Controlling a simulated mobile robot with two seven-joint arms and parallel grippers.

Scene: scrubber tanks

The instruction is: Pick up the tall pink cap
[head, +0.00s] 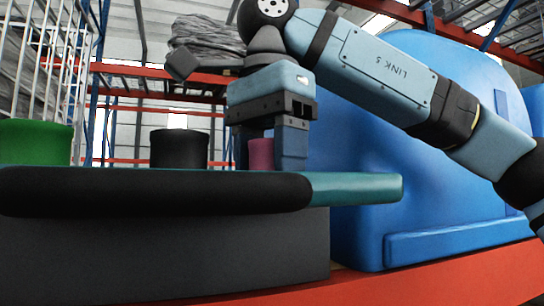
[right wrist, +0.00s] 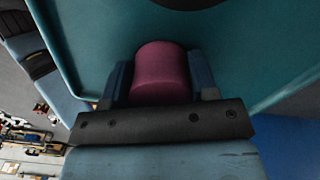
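The tall pink cap (head: 261,154) stands upright near the right end of a teal surface with a black padded front edge (head: 150,190). My right gripper (head: 265,160) points down over it from above, one finger on each side. In the right wrist view, the pink cap (right wrist: 160,72) sits between the two blue fingers (right wrist: 160,75), with almost no gap on either side. I cannot tell whether the fingers press on it. The cap's lower part is hidden behind the edge in the head view. My left gripper is not in view.
A black cap (head: 179,148) stands to the left of the pink one, and a wide green cap (head: 35,142) is at the far left. A large blue tank (head: 420,130) rises behind on the right. Racks with orange beams (head: 165,72) fill the background.

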